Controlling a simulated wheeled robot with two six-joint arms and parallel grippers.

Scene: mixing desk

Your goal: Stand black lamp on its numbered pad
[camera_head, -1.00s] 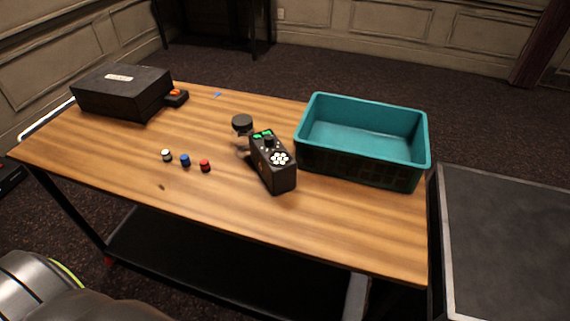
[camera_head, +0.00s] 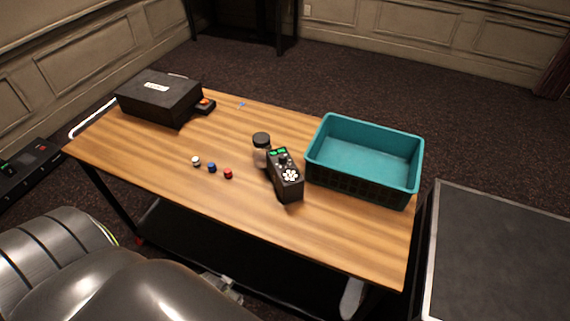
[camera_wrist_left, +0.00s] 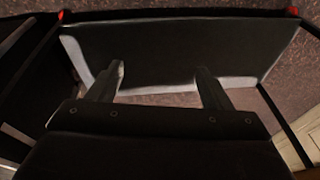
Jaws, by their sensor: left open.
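I cannot make out a black lamp or a numbered pad in either view. Small white (camera_head: 196,161), blue (camera_head: 212,167) and red (camera_head: 228,173) pieces stand in a row on the wooden table (camera_head: 150,160). A jar with a black lid (camera_head: 261,141) stands behind a black device with green displays (camera_head: 286,178). My left gripper (camera_head: 228,288) is low in front of the table's near edge, below the tabletop. In the left wrist view its fingers (camera_wrist_left: 158,75) are apart with nothing between them. My right gripper is not in view.
A black box with a white label (camera_head: 160,96) and a small orange-buttoned box (camera_head: 205,105) stand at the back left. A teal crate (camera_head: 365,180) stands at the right. A dark-topped table (camera_head: 500,250) adjoins on the right. The tabletop's front left is clear.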

